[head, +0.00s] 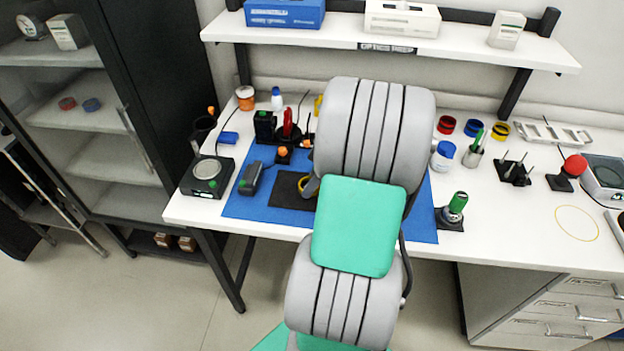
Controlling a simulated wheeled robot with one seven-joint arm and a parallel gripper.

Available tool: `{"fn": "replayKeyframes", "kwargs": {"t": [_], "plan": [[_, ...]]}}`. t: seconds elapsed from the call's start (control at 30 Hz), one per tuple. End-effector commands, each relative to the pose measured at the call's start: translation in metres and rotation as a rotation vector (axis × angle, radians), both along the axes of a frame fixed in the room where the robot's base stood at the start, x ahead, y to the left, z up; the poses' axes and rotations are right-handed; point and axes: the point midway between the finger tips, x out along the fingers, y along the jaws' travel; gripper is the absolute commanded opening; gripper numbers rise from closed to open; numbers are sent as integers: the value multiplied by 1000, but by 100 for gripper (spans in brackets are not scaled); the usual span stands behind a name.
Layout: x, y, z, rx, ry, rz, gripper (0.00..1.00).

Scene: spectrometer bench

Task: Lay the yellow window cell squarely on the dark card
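A yellow ring-shaped piece with a dark centre (500,131), which looks like the yellow window cell, lies on the white bench right of my arm, at the end of a row with a red and a blue one. The dark card (288,190) lies on the blue mat (245,207), left of my arm; its right part is hidden behind the arm. A small grey and yellowish part (309,186) shows at the arm's left edge over the card; I cannot tell what it is. My gripper is hidden behind my grey and green arm, so its fingers and anything in them do not show.
A black device (251,178), a black holder with tools (289,133) and an orange-topped piece (283,154) stand near the card. A green-topped item (456,205) stands at the mat's right edge. A shelf (400,46) overhangs the bench back. The right front bench is fairly clear.

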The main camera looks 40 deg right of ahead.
Motion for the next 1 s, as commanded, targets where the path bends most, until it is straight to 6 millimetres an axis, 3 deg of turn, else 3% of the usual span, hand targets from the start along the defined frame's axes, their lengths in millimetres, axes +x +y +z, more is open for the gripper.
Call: {"fn": "replayKeyframes", "kwargs": {"t": [0.37,0.4,0.6,0.87,1.0], "plan": [[0,-1,-8,-2,-1,-1,3],[0,-1,-6,-2,-1,-1,55],[0,-1,-6,-2,-1,-1,71],[0,0,-5,-2,-1,0,73],[-3,-3,5,-5,-4,-1,73]]}}
